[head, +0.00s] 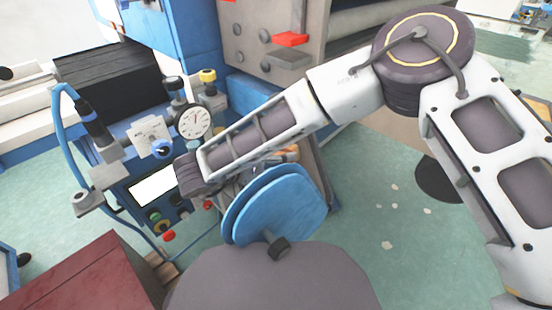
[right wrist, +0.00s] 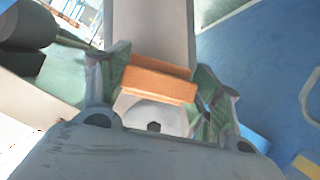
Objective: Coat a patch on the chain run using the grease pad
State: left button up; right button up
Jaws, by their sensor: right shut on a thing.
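The orange grease pad (right wrist: 158,82) is a small block held crosswise between the green-lined fingers of my right gripper (right wrist: 161,72) in the right wrist view. The fingers are shut on its two ends. In the head view my right arm reaches from the right to the machine at the centre. Its forearm and the blue discs hide most of that gripper. A small orange patch shows just above the discs; I cannot tell whether it is the pad. I cannot make out the chain run in either view. My left gripper is not in view.
Blue discs (head: 285,205) stand just in front of my right wrist. A gauge (head: 194,122) and a control panel with a screen (head: 154,186) stand to the left. A red cabinet (head: 75,275) is at lower left. Green floor (head: 375,200) shows on the right.

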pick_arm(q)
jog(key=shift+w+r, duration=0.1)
pick_arm(e)
jog(key=shift+w+d, duration=0.1)
jog(key=shift+d, duration=0.05)
jog(key=shift+s+d+f, duration=0.15)
jog(key=shift+f, duration=0.25)
jog(key=shift+s+d+f, duration=0.1)
jog(key=shift+s+f, duration=0.05)
jog(key=shift+f, duration=0.2)
jog(key=shift+s+d+f+b, duration=0.15)
jog(key=shift+s+f+b, duration=0.1)
jog(key=shift+f, duration=0.1)
jog(key=shift+s+d+f+b, duration=0.1)
jog(key=shift+d+f+b, duration=0.1)
jog(key=shift+f, duration=0.15)
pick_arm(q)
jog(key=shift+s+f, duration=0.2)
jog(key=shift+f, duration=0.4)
pick_arm(e)
jog(key=shift+s+f, duration=0.1)
jog(key=shift+f, duration=0.05)
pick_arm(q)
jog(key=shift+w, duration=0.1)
pick_arm(e)
jog(key=shift+f, duration=0.1)
